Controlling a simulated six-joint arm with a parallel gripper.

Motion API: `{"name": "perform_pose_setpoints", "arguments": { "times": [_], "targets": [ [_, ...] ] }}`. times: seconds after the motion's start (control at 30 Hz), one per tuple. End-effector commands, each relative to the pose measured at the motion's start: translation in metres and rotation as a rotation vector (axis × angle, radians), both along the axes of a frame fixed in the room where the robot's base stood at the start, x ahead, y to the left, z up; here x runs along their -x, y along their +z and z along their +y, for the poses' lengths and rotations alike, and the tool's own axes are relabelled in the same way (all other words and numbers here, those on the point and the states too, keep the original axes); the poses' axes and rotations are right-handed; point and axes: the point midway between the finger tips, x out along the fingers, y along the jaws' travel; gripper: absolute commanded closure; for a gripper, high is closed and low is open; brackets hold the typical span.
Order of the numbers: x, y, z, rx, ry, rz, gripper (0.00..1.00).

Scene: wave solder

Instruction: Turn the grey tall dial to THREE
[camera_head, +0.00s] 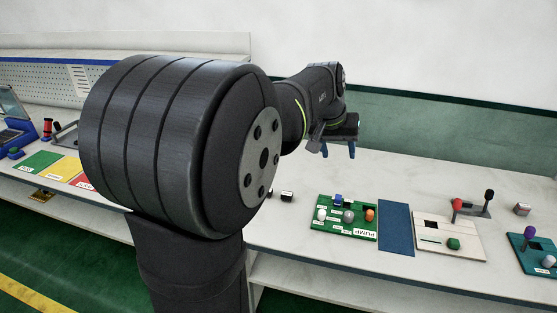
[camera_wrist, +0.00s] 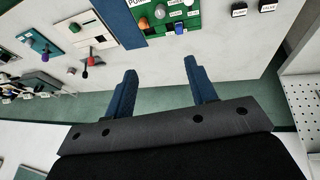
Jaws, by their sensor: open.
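A green board (camera_head: 318,230) labelled PUMP lies on the white bench and carries several knobs. The grey knob (camera_head: 348,217) stands in the middle of the board, between a white knob (camera_head: 322,214) and an orange knob (camera_head: 370,215). A blue part (camera_head: 338,200) sits at the board's back edge. The grey knob also shows at the top of the wrist view (camera_wrist: 160,12); its pointer and markings are too small to read. My gripper (camera_head: 338,154) is open and empty, above the bench behind the board, with its blue fingers apart from everything.
A blue mat (camera_head: 396,228) lies right of the board, then a cream panel (camera_head: 430,243) with a green knob and a red-handled lever (camera_head: 457,207). A teal board (camera_head: 533,256) is at far right. Small black labelled blocks (camera_head: 287,196) stand left of the board. Bench behind the board is clear.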

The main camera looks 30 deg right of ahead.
Motion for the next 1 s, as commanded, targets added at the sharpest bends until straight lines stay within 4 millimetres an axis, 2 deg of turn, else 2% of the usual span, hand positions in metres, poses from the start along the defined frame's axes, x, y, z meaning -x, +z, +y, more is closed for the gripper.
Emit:
{"name": "perform_pose_setpoints", "arguments": {
  "times": [0.17,0.27,0.5,0.7,0.83,1.0],
  "targets": [
    [-0.005,-0.012,-0.002,0.007,0.073,0.064,0.48],
    [-0.015,-0.036,-0.007,0.020,0.232,0.201,0.48],
    [-0.050,-0.115,-0.019,0.028,0.837,0.703,0.48],
    [-0.078,-0.167,-0.022,-0.013,1.295,1.078,0.48],
    [-0.090,-0.186,-0.022,-0.043,1.476,1.229,0.48],
    [-0.094,-0.196,-0.024,-0.060,1.560,1.301,0.48]
  ]
}}
